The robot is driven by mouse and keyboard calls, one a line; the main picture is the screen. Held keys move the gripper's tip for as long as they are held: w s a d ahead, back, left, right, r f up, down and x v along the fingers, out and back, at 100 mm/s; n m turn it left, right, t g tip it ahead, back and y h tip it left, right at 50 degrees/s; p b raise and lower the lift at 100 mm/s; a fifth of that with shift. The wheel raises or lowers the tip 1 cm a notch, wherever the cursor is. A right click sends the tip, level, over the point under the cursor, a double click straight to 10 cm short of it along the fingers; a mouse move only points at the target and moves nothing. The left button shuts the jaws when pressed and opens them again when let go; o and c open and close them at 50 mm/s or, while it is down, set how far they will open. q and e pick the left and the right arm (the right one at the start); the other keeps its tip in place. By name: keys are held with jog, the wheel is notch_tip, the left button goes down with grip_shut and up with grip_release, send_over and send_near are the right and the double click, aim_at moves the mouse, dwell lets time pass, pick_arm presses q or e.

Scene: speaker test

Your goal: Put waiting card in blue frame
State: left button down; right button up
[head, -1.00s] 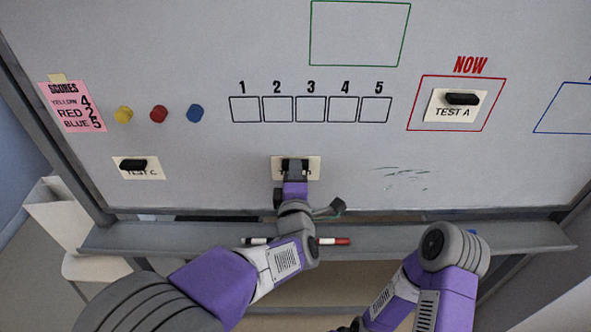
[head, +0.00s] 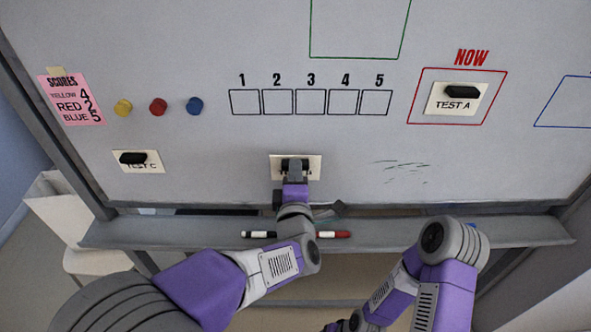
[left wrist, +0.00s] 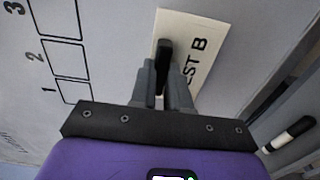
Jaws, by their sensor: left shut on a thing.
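My left gripper (head: 294,172) is shut on the black handle of the TEST B card (head: 312,163), a white card low on the whiteboard. In the left wrist view my fingers (left wrist: 164,80) grip the black handle (left wrist: 163,62), and the card (left wrist: 205,50) shows "EST B". I cannot tell whether the card touches the board. The TEST C card (head: 149,167) is at the lower left, with a black handle. The TEST A card (head: 448,103) sits inside the red NOW frame (head: 411,112). The blue frame (head: 549,100) is cut off at the right edge. My right gripper is out of view.
The whiteboard (head: 230,180) has numbered boxes (head: 310,102), a green frame (head: 355,57), a pink score note (head: 72,97) and coloured magnets (head: 158,107). The tray (head: 150,232) below holds a black marker (head: 258,234) and a red one (head: 333,234).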

pick_arm(q)
jog(key=shift+s, duration=2.15)
jog(key=shift+s, duration=0.15)
